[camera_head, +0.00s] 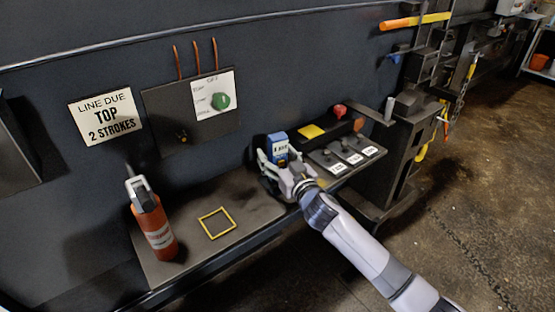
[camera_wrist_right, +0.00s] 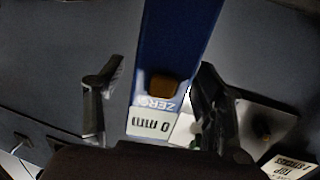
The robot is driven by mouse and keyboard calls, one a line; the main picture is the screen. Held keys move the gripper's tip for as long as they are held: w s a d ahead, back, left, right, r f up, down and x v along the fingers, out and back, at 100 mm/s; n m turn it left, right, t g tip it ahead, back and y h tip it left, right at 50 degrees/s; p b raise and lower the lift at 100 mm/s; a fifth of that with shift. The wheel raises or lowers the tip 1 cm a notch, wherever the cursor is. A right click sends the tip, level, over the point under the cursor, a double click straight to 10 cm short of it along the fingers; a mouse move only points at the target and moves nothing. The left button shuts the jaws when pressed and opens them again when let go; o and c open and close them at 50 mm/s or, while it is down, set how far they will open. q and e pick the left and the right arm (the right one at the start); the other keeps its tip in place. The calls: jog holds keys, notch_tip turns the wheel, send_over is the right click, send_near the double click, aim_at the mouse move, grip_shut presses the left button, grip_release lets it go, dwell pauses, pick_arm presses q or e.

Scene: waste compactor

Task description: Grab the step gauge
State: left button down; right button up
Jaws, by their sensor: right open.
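The step gauge appears to be the blue upright block (camera_head: 278,146) with a white label, standing on the right part of the bench. In the right wrist view its blue body (camera_wrist_right: 177,45) rises between my fingers, with a brown button and an upside-down "ZERO" and "0 mm" label. My right gripper (camera_head: 280,164) is open around the gauge, one finger on each side. In the right wrist view a gap shows beside the left finger; whether the right finger touches cannot be told. The gauge's lower part is hidden by my gripper. My left gripper is not in view.
A red extinguisher-like bottle (camera_head: 157,228) stands at the bench's left, beside an empty yellow square outline (camera_head: 217,223). A control box with labelled levers (camera_head: 341,159) and a red knob (camera_head: 340,111) is right of my gripper. A panel with a green knob (camera_head: 220,101) hangs behind.

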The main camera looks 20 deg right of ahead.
jog(key=shift+s, duration=0.1)
jog(key=shift+c, duration=0.5)
jog(key=c, duration=1.3)
